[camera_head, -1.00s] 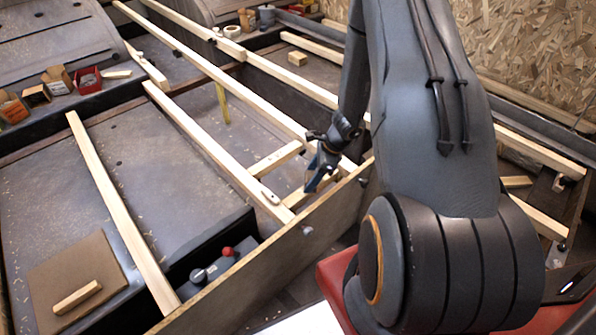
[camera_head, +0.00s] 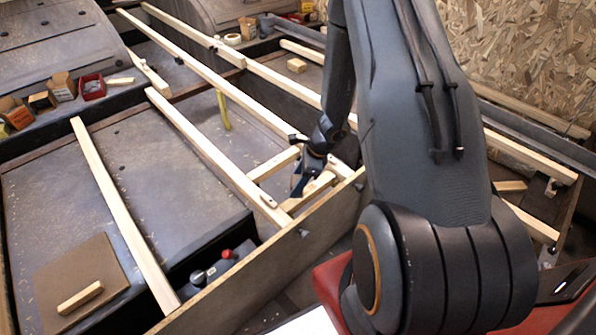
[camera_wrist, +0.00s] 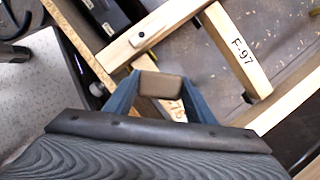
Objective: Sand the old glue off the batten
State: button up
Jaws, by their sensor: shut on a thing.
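My gripper (camera_wrist: 160,97) is shut on a small brown block (camera_wrist: 160,85), which looks like a sanding block, held between its two blue fingers. In the head view my gripper (camera_head: 304,184) is low over a short pale crosspiece (camera_head: 318,188) near the dark front board. In the wrist view a pale wooden piece with partly hidden dark marks (camera_wrist: 173,108) shows just below the block; I cannot tell whether they touch. Another short batten marked F-97 (camera_wrist: 240,52) lies to the right; it also shows in the head view (camera_head: 274,163). I cannot make out old glue.
Long pale battens (camera_head: 215,150) run across the grey floor. A brown board (camera_head: 80,275) with a wooden block (camera_head: 80,298) lies at lower left. Small boxes (camera_head: 62,87) and a red bin (camera_head: 92,88) stand at left. A red knob (camera_head: 227,254) sits near the front board (camera_head: 285,255).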

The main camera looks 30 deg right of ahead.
jog(key=shift+r+p, duration=1.3)
jog(key=shift+r, duration=0.5)
